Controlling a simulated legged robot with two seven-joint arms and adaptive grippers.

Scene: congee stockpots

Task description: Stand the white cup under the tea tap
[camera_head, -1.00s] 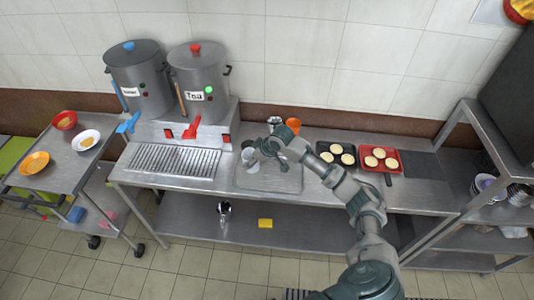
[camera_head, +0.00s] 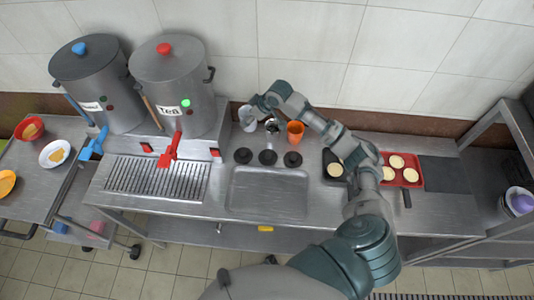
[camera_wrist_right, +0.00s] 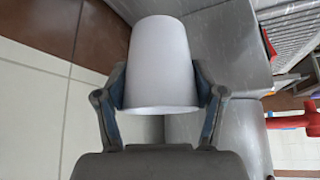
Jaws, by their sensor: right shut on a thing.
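The white cup (camera_head: 246,121) is held in my right gripper (camera_head: 257,107), beside the tea urn (camera_head: 180,93) at the back of the counter. In the right wrist view the cup (camera_wrist_right: 160,65) sits between the two fingers (camera_wrist_right: 160,100), which are shut on its sides. The tea urn carries a "Tea" label and a lit green light. Its red tap (camera_head: 169,150) hangs over a slotted drip tray (camera_head: 158,180), left of the cup. The red tap also shows at the right edge of the right wrist view (camera_wrist_right: 298,120). My left gripper is out of view.
A metal container (camera_head: 272,126) and an orange cup (camera_head: 295,132) stand close right of my gripper. Another urn with a blue tap (camera_head: 92,144) stands left of the tea urn.

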